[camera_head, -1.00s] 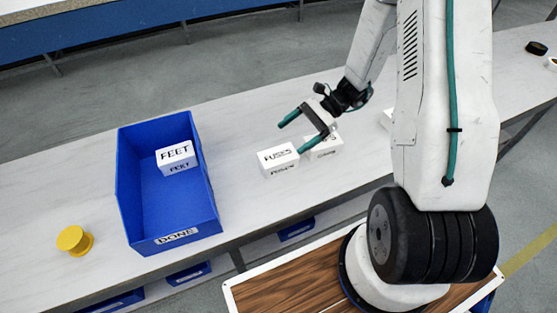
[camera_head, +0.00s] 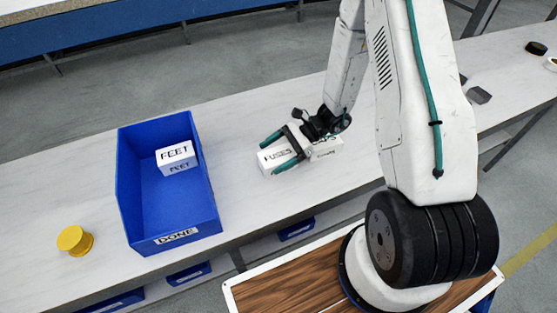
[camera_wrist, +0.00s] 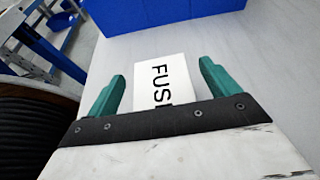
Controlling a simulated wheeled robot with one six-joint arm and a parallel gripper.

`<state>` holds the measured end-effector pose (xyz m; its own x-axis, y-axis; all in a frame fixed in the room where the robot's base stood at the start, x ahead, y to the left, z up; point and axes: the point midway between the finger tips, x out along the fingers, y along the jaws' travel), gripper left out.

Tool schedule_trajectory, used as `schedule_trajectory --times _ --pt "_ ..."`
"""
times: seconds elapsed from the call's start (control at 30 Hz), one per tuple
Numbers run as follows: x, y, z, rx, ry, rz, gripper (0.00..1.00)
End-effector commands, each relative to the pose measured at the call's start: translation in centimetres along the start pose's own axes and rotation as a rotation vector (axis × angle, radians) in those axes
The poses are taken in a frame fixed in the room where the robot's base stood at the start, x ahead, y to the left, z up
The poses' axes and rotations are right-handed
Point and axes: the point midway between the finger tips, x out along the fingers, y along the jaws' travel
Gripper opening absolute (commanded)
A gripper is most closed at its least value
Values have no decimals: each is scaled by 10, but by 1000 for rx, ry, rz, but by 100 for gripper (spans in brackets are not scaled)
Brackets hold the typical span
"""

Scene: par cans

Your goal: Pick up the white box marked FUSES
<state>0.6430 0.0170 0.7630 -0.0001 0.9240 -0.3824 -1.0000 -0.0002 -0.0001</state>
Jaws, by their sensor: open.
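The white box marked FUSES (camera_head: 275,158) sits on the pale bench, right of the blue bin. In the wrist view the FUSES box (camera_wrist: 166,80) lies between the two green fingers, with its lower part hidden behind the gripper's dark bar. My gripper (camera_head: 278,152) is open, with its fingers on either side of the box; a gap shows on each side in the wrist view (camera_wrist: 160,84). I cannot tell how low the fingers reach. A second white box (camera_head: 325,149) stands just right of the FUSES box, partly hidden by my gripper, its label unreadable.
A blue bin marked DONE (camera_head: 206,205) stands to the left, holding a white box marked FEET (camera_head: 176,157). A yellow spool (camera_head: 74,240) is at its left. A grey item (camera_head: 479,96) lies farther right. The bench between bin and FUSES box is clear.

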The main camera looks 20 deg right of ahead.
Motion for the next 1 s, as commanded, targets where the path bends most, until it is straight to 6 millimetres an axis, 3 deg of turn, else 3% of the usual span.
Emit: schedule_trajectory --times 0.1,0.27,0.3,0.67,1.0 --pt "0 0 0 0 0 0 84" --pt "0 0 0 0 0 0 40" --pt "-1 0 0 0 0 0 35" --pt "-2 0 2 -1 0 -1 35" --pt "-10 0 22 -2 1 -1 35"
